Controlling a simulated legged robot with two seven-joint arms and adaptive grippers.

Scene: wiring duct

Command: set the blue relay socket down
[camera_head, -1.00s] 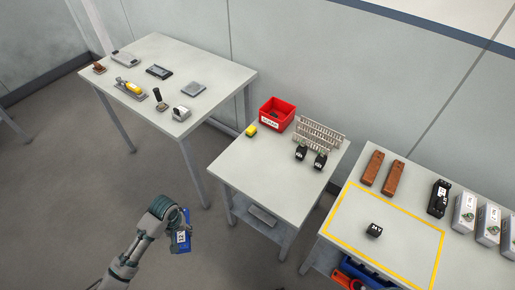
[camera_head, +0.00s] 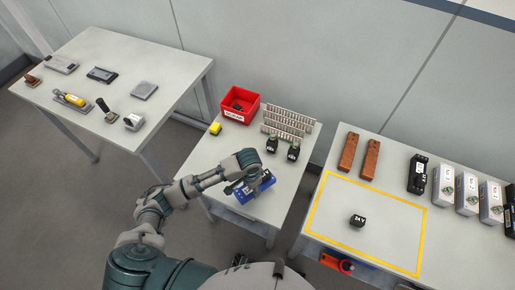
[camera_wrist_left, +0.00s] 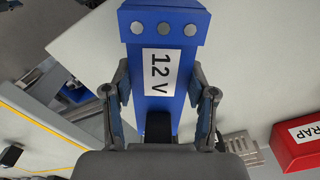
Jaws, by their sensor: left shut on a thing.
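The blue relay socket (camera_head: 266,183) is in my left gripper (camera_head: 250,188), over the front part of the middle table (camera_head: 212,166) in the head view. In the left wrist view the blue relay socket (camera_wrist_left: 165,62) carries a white "12 V" label and three grey round studs, with a gripper finger against each side. My left gripper (camera_wrist_left: 161,100) is shut on it. I cannot tell whether its underside touches the tabletop. My right gripper is not in view.
The right table has a yellow-outlined area holding a black "24 V" block (camera_head: 357,221). The left table (camera_head: 165,60) holds several tools.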

